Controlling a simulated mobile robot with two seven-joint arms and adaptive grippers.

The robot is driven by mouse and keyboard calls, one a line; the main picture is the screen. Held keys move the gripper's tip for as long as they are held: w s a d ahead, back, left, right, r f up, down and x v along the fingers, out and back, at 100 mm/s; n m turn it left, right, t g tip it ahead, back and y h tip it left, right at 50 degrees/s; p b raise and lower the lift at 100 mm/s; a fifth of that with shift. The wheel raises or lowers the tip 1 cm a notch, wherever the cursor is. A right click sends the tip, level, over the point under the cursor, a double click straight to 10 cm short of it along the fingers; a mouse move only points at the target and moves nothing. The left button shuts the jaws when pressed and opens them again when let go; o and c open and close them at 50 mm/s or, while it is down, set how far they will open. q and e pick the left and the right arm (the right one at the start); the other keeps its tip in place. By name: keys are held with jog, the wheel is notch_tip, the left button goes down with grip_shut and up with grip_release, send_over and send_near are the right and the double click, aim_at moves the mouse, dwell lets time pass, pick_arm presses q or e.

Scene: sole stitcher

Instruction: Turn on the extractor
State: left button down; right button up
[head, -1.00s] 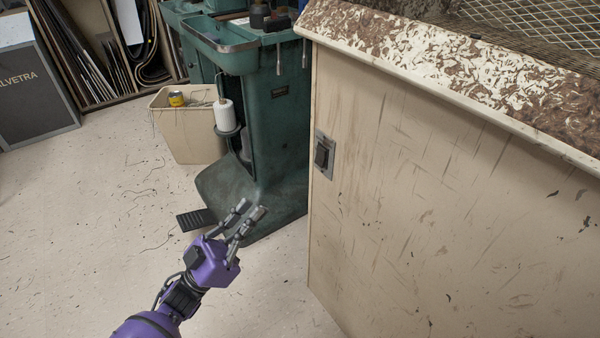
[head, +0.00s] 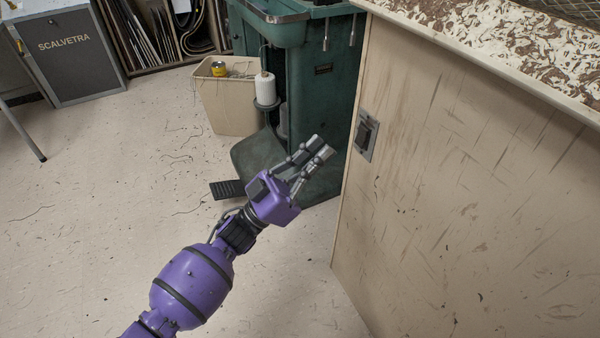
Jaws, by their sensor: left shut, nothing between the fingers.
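A dark rocker switch (head: 366,135) on a grey metal plate is set in the beige side panel (head: 450,200) of the bench-like cabinet at the right, which I take to be the extractor. My left gripper (head: 322,147) is shut and empty, its fingers pointing up and right. In the picture it lies a little left of and below the switch, apart from it. Whether the switch is on or off I cannot tell. My right gripper does not show.
A green stitching machine (head: 325,100) with a white thread spool (head: 265,88) and a black pedal (head: 227,189) stands behind my left gripper. A beige bin (head: 226,105) is beside it. A dark grey cabinet (head: 78,60) is at the far left. The floor at left is open.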

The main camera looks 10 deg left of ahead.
aim_at(361, 136)
pick_arm(q)
jog(key=w+d, duration=0.1)
jog(key=d, duration=0.1)
jog(key=w+d+b, duration=0.1)
jog(key=shift+w+d, duration=0.35)
jog(key=shift+d, duration=0.05)
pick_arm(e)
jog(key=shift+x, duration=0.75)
pick_arm(q)
jog(key=shift+b, duration=0.3)
